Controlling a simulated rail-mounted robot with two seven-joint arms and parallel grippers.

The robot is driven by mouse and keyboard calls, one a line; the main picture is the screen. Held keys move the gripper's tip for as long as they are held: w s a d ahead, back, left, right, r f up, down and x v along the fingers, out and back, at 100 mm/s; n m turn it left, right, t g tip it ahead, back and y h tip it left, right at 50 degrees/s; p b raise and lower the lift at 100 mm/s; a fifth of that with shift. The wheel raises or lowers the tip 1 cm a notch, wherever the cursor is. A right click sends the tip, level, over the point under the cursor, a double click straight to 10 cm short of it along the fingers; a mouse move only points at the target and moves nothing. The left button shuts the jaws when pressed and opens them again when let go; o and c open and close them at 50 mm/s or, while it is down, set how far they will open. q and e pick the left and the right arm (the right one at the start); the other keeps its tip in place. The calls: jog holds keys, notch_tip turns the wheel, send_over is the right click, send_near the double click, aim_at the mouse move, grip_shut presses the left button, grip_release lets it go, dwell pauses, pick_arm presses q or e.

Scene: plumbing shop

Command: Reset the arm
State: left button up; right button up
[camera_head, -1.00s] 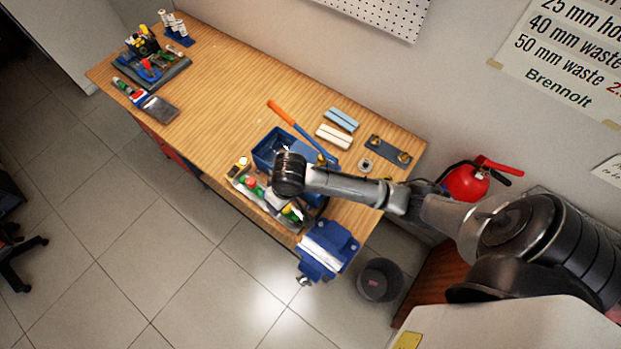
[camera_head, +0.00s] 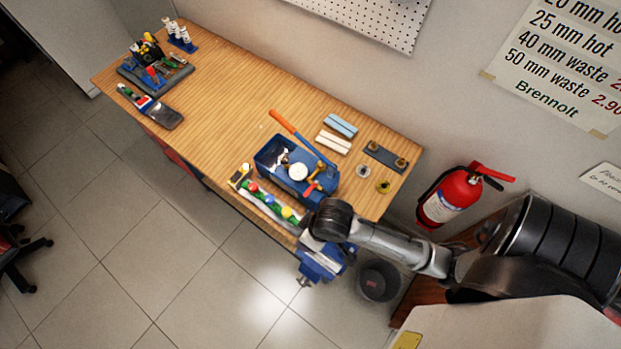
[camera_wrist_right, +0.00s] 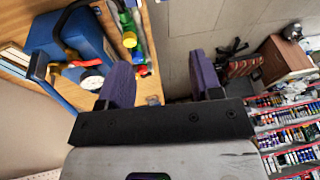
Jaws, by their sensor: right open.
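My right arm (camera_head: 400,245) comes in from the right in the head view, its wrist above the near right end of the workbench and the blue vise (camera_head: 322,262). The vise is partly hidden under the wrist. In the right wrist view my right gripper (camera_wrist_right: 163,80) has two purple fingers set wide apart with nothing between them. Beyond its fingers are the bench edge and the floor. My left gripper is not in view.
A fire extinguisher (camera_head: 450,197) hangs on the wall. A dark bucket (camera_head: 379,281) stands on the floor.

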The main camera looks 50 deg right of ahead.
dwell(0.4)
notch_tip(320, 180, up, 5)
jog(key=w+d+n+t+h, duration=0.1)
jog(key=d+n+t, duration=0.1)
jog(key=s+d+f+m+g+p, duration=0.1)
jog(key=s, duration=0.9)
jog(key=shift+d+f, duration=0.15)
jog(key=shift+f, duration=0.25)
